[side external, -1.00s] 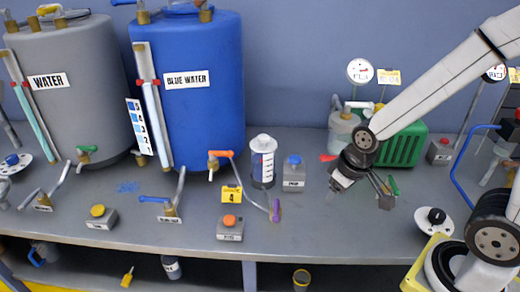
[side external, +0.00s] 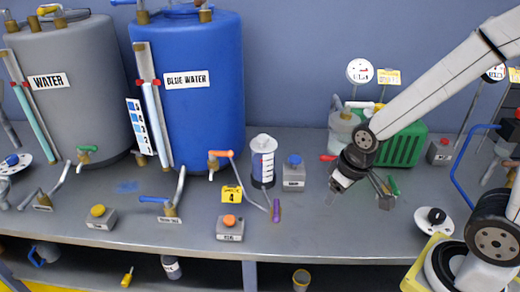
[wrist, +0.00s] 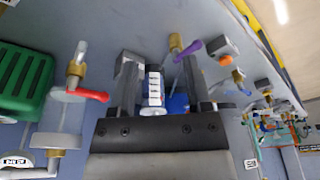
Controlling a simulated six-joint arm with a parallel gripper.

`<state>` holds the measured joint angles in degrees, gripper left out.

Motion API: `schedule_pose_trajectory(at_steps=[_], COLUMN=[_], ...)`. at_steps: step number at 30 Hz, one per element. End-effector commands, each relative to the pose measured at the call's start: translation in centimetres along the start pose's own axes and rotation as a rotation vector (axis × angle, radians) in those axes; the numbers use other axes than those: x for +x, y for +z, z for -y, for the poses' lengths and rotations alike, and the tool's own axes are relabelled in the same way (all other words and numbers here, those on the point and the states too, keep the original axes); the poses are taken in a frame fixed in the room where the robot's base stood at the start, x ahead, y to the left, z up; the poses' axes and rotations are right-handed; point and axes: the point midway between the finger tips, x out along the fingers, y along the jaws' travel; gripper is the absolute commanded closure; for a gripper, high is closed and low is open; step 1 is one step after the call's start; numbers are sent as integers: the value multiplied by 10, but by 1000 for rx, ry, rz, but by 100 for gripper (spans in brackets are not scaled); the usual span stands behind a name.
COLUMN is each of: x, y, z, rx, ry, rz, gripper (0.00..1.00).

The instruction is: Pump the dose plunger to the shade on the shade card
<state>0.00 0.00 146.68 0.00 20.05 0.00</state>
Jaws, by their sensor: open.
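The shade card (side external: 139,127) is a strip of numbered blue shades on the blue tank's left side. A yellow tag (side external: 231,194) reads 4. A clear jar (side external: 263,160) with a white cap and graduated scale stands near the blue tank, with dark bluish content inside. I cannot tell which part is the dose plunger; a blue-topped grey box (side external: 293,172) and an orange-topped box (side external: 230,229) stand near the jar. My gripper (side external: 362,194) is open and empty above the bench, right of these. In the wrist view, the jar (wrist: 154,90) shows beyond the open fingers (wrist: 161,84).
The blue tank (side external: 205,115) and grey tank (side external: 70,110) stand at the back left. A purple-tipped lever (side external: 276,211) is beside the yellow tag. A green box (side external: 403,148) and a red-handled valve (side external: 329,158) lie behind my gripper. The bench front below my gripper is clear.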

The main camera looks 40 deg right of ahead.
Motion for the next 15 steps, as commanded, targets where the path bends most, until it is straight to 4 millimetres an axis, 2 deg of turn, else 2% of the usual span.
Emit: schedule_pose_trajectory(at_steps=[9,10,15], x=[0,0,0], y=[0,0,-2], z=[0,0,0], rx=[0,0,5], ry=[0,0,0], rz=[0,0,1], gripper=[37,41,95])
